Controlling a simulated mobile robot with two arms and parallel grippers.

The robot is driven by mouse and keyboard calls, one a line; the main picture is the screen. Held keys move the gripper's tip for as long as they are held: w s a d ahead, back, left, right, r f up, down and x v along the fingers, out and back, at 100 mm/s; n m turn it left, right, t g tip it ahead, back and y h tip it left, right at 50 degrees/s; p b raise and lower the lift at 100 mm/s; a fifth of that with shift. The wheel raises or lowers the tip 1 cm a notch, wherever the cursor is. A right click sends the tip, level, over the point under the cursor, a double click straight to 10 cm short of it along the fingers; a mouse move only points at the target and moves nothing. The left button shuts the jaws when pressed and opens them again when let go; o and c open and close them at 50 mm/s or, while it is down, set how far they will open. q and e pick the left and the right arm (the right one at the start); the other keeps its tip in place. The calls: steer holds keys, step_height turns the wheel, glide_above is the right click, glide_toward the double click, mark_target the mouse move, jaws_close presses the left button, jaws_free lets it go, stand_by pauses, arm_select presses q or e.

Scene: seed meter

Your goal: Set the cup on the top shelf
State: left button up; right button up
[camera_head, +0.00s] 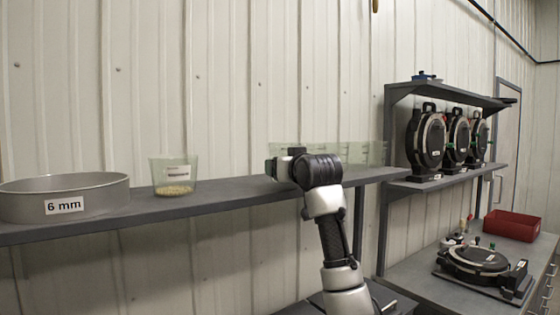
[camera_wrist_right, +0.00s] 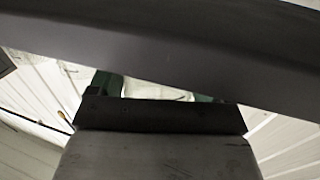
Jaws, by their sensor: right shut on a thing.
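A clear cup (camera_head: 175,172) with a white label and pale seeds in its bottom stands upright on the long grey shelf (camera_head: 240,192) at left. My right gripper (camera_head: 277,168) is at this shelf, to the right of the cup and apart from it. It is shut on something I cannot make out. In the right wrist view its green fingers (camera_wrist_right: 155,90) have a pale patch between them, and a dark bar hides part of the view. The top shelf (camera_head: 450,92) of the rack at right carries a small blue item. My left gripper is not in view.
A round sieve (camera_head: 65,198) marked 6 mm stands left of the cup. Translucent greenish containers (camera_head: 350,152) stand behind my right wrist. Round black seed meters (camera_head: 425,140) fill the rack's lower shelf. A red bin (camera_head: 512,225) and another meter (camera_head: 478,262) are on the bench.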

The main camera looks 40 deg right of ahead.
steer(key=shift+w+d+r, duration=0.1)
steer(key=shift+w+r, duration=0.05)
steer(key=shift+w, duration=0.2)
steer(key=p+x, duration=0.2)
steer(key=x, duration=0.1)
steer(key=shift+w, duration=0.2)
steer(key=shift+f+p, duration=0.25)
steer(key=shift+p, duration=0.1)
steer(key=shift+s, duration=0.1)
steer(key=shift+f, duration=0.15)
steer(key=o, duration=0.8)
steer(key=b+v, duration=0.5)
steer(key=v, duration=0.7)
